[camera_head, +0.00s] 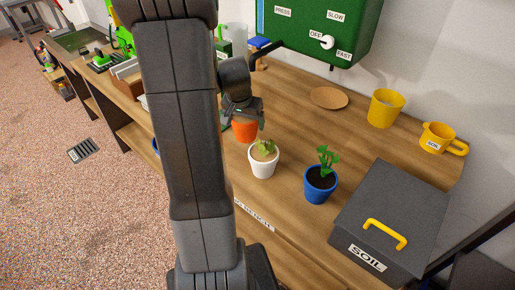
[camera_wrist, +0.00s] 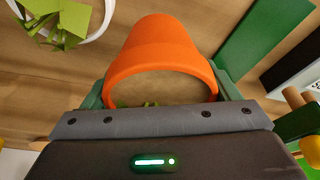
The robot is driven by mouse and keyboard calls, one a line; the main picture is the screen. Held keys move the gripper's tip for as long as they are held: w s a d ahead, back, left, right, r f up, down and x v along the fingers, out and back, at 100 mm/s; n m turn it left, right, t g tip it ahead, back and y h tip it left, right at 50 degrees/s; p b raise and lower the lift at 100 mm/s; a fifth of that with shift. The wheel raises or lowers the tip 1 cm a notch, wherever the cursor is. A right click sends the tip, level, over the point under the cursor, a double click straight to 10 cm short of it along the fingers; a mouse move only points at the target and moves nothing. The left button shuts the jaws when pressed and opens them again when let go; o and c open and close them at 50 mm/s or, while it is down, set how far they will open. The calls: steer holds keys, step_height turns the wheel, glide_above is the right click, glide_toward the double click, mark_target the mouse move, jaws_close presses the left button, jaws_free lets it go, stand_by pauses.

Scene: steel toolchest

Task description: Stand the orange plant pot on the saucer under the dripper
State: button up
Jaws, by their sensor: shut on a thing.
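The orange plant pot (camera_head: 245,131) is held in my gripper (camera_head: 243,107), whose jaws are shut on it. In the wrist view the orange pot (camera_wrist: 160,45) sits between the green fingers, rim towards the camera. I cannot tell whether its base touches the bench. The green dripper (camera_head: 300,28) is on the wall at the back, with a black pipe reaching left. A small brown disc (camera_head: 262,65) lies below the pipe's end, partly hidden. A flat round brown saucer (camera_head: 328,97) lies empty on the bench, right of my gripper.
A white potted plant (camera_head: 263,160) stands close in front of the orange pot, and a blue potted plant (camera_head: 320,184) to the right. A yellow cup (camera_head: 386,107), a yellow soil scoop (camera_head: 438,138) and a grey soil box (camera_head: 390,215) fill the right side.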

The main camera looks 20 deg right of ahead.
mark_target(246, 136)
steer(key=shift+f, duration=3.3)
steer(key=shift+f+b, duration=0.15)
steer(key=shift+b, duration=0.15)
steer(key=o, duration=1.1)
steer(key=shift+o, duration=0.2)
